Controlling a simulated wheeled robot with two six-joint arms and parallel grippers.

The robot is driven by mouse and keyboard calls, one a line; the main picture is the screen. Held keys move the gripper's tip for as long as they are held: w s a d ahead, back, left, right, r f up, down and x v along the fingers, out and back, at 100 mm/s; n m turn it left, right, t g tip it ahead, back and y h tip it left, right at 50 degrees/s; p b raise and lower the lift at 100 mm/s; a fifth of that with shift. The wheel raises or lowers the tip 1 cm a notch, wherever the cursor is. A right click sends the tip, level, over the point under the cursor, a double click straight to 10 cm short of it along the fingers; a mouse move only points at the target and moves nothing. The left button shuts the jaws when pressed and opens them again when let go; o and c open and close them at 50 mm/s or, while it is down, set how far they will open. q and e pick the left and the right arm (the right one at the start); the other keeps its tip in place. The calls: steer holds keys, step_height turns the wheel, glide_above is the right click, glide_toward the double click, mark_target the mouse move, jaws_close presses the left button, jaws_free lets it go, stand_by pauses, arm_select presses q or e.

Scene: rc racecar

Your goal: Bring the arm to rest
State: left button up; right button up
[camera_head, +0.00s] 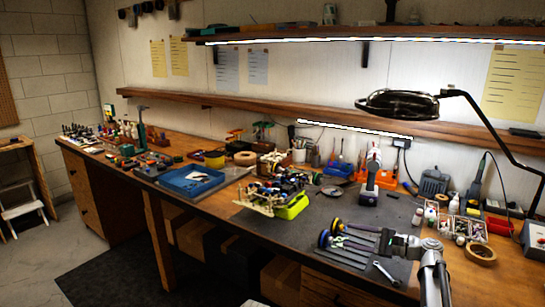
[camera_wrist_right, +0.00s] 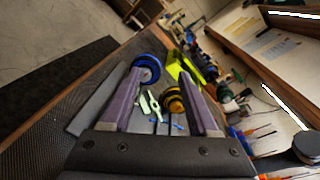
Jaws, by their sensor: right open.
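My right gripper (camera_head: 333,234) is over the dark mat at the front of the bench, and my arm comes in from the lower right. In the right wrist view the gripper (camera_wrist_right: 160,74) has its two fingers wide apart, with nothing clamped between them. A blue-rimmed disc (camera_wrist_right: 147,67) shows by the left fingertip, and a yellow-and-black disc (camera_wrist_right: 174,103) shows near the right finger. I cannot tell whether the fingers touch these discs. My left gripper is not in view.
The car chassis (camera_head: 272,188) with a yellow-green part (camera_head: 292,207) lies left of the gripper. Behind are a red-and-white tool (camera_head: 370,180) and a soldering station (camera_head: 434,184). A tape roll (camera_head: 480,253) and lamp (camera_head: 400,104) are at right. A blue tray (camera_head: 190,179) is farther left.

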steer(key=s+a+f+n+g, duration=0.1)
steer(key=s+a, duration=0.1)
steer(key=a, duration=0.2)
steer(key=s+a+f+n+g+h+p, duration=0.1)
steer(key=s+a+f+n, duration=0.1)
steer(key=a, duration=0.1)
steer(key=s+a+f+n+g+h+p, duration=0.1)
steer(key=s+a+g, duration=0.1)
steer(key=a, duration=0.2)
steer(key=shift+a+f, duration=0.2)
steer(key=shift+a, duration=0.1)
steer(key=s+a+f+n+g+h+p, duration=0.25)
steer(key=s+a+n+h, duration=0.2)
steer(key=s, duration=0.35)
steer(key=s+a+f+n+g+h+p, duration=0.2)
steer(key=s+a+f+n+g+h, duration=0.15)
steer(key=s+a+n, duration=0.35)
steer(key=s+d+n+t+h+p, duration=0.1)
steer(key=s+d+n+h+p, duration=0.2)
steer(key=s, duration=0.6)
steer(key=shift+s+d+r+n+h, duration=0.2)
steer(key=shift+s+n+h, duration=0.3)
steer(key=shift+h, duration=0.9)
steer(key=shift+w, duration=0.1)
